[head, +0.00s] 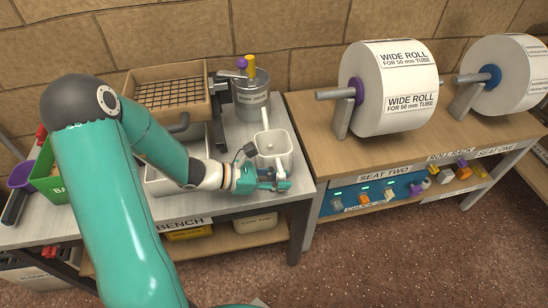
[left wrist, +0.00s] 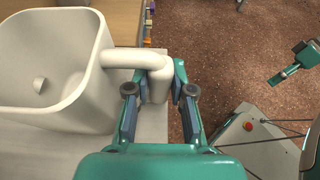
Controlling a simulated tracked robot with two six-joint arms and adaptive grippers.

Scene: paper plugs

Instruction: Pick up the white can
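The white can (head: 272,150) is an open, squarish vessel with a handle, standing upright at the right end of the bench. It fills the left of the left wrist view (left wrist: 65,108), where its handle (left wrist: 157,82) reaches toward me and bends down. My left gripper (head: 276,183) is at the near side of the can. In the left wrist view its two fingers (left wrist: 160,90) stand on either side of the handle's end; whether they press on it I cannot tell. A teal part, likely of my right gripper (left wrist: 290,70), shows at the right of the left wrist view; its fingers are unclear.
Behind the can stands a metal pot (head: 251,92) with a purple and a yellow knob. A wooden tray with a grid (head: 170,88) and a white bin (head: 165,182) lie to the left. A roll rack (head: 330,150) with wide paper rolls (head: 392,88) stands to the right.

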